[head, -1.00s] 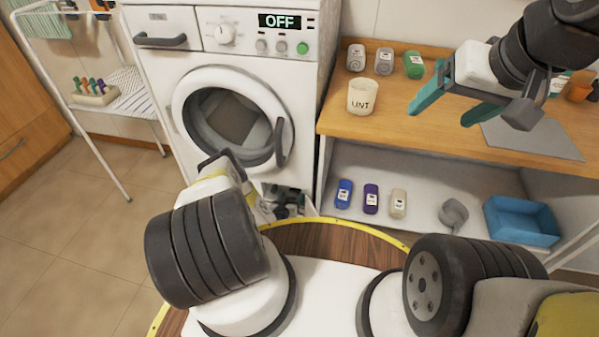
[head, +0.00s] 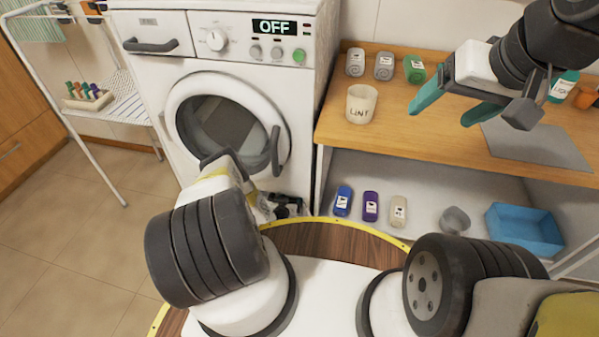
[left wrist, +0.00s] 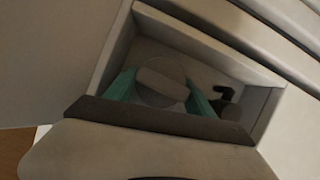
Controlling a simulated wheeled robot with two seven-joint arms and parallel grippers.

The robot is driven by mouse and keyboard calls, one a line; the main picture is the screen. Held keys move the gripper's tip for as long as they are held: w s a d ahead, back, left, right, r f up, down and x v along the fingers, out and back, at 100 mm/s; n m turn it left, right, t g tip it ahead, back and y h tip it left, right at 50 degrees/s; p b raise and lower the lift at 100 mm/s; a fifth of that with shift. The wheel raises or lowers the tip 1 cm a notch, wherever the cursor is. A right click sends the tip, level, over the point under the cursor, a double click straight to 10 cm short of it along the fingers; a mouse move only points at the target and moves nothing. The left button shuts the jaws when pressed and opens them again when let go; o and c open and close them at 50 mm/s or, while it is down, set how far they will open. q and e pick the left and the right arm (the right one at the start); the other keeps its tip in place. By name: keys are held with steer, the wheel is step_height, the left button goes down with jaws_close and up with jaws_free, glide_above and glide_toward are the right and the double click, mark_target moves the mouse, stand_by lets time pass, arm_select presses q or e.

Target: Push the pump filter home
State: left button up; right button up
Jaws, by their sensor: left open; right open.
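The pump filter (left wrist: 162,82) is a grey round cap with a raised bar across it, inside the recess low on the washing machine (head: 250,75). In the left wrist view, the teal fingers of my left gripper (left wrist: 161,92) are apart, one on each side of the filter. I cannot tell whether they touch it. The recess's near edge hides the filter's lower part. In the head view, my left arm hides most of that corner. My right gripper (head: 455,108) is open and empty above the wooden counter (head: 420,130).
A black fitting (left wrist: 228,104) sits right of the filter in the recess. A LINT cup (head: 361,104) and several bottles stand on the counter. The shelf below holds three bottles, a grey cup (head: 455,220) and a blue bin (head: 523,229). A drying rack (head: 120,100) stands at left.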

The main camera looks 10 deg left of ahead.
arm_select(q)
steer(key=shift+o, duration=0.7)
steer(key=shift+w, duration=0.15)
steer(key=v, duration=0.7)
steer(key=shift+s+r, duration=0.15)
steer(key=shift+s, duration=0.25)
